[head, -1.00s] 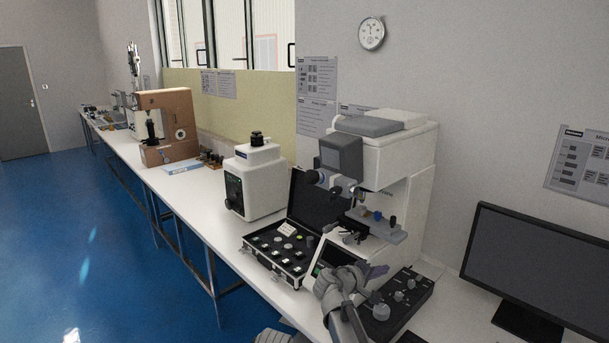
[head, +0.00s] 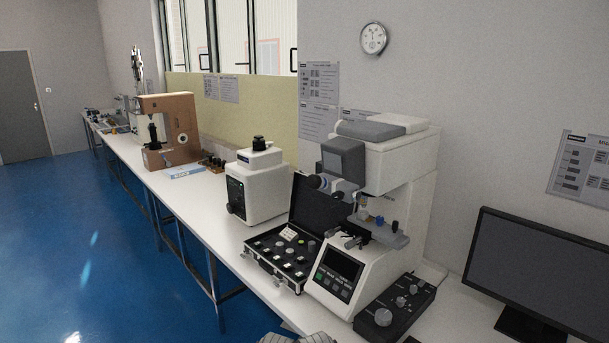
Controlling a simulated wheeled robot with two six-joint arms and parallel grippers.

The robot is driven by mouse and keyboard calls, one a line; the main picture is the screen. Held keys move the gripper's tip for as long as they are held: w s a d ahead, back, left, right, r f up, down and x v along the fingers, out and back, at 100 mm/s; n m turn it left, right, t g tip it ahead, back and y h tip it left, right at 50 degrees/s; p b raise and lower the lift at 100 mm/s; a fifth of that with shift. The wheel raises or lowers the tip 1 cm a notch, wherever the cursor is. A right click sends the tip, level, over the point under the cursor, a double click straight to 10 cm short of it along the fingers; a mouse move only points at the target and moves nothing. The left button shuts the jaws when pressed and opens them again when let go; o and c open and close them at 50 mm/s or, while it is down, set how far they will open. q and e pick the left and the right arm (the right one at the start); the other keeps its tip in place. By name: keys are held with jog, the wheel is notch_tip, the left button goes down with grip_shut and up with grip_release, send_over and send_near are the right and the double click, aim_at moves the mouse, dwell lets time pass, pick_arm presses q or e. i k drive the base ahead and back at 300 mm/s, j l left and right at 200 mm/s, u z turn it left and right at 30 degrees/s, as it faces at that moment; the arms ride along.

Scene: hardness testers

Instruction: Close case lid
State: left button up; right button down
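The black case (head: 262,262) stands open on the white bench, between a white box-shaped device and the large white hardness tester. Its dark lid (head: 317,208) stands raised at the back, leaning against or close to the tester; I cannot tell if they touch. Several small blocks and round pieces sit in the case's dark insert, with a white label card (head: 289,234) among them. A grey part of my arm shows at the bottom edge of the head view, below the case. Neither gripper's fingers can be seen.
The hardness tester (head: 385,165) and its black control box (head: 397,306) stand right of the case. The white device (head: 256,186) stands behind it to the left. A monitor (head: 540,270) is at the far right. The bench's front edge runs close by the case.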

aim_at(310, 211)
jog(key=i+l+z, duration=0.15)
jog(key=i, duration=0.15)
jog(key=j+z, duration=0.1)
jog(key=j, duration=0.65)
jog(key=i+j+z, duration=0.1)
jog(key=j, duration=0.2)
jog(key=i+j, duration=0.25)
jog(key=i+j+z, duration=0.15)
jog(key=j, duration=0.25)
jog(key=i+j+z, duration=0.1)
jog(key=j, duration=0.25)
jog(key=i+j+z, duration=0.1)
jog(key=i, duration=0.3)
jog(key=i+j+z, duration=0.15)
jog(key=i, duration=0.2)
jog(key=i+l, duration=0.15)
jog(key=i+z, duration=0.05)
jog(key=i, duration=0.05)
